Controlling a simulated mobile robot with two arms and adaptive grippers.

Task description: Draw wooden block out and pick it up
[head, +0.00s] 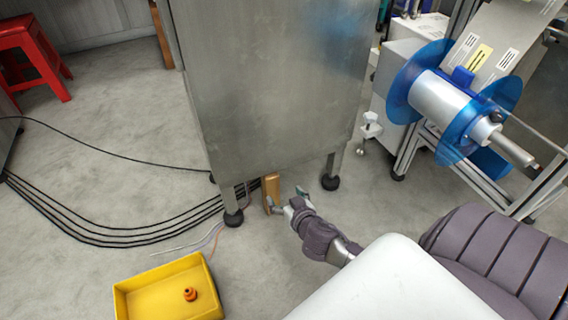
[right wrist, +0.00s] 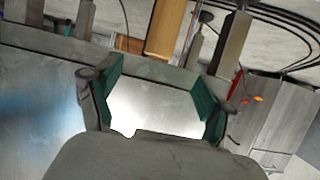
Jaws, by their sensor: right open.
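The wooden block (head: 270,190) stands upright at the lower front edge of the grey metal cabinet (head: 270,85), between two of its feet. In the right wrist view the block (right wrist: 166,28) shows at the top, beyond the fingertips. My right gripper (head: 286,200) is low near the floor, just right of the block, with its fingers apart. In the right wrist view its green-padded fingers (right wrist: 157,75) are spread with nothing between them. I cannot tell whether a finger touches the block. My left gripper is not in view.
A yellow tray (head: 128,304) with a small orange part (head: 190,294) lies on the floor at lower left. Black cables (head: 100,238) run to the cabinet's left foot. A blue reel machine (head: 412,90) stands at right. A red stool (head: 35,55) is far left.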

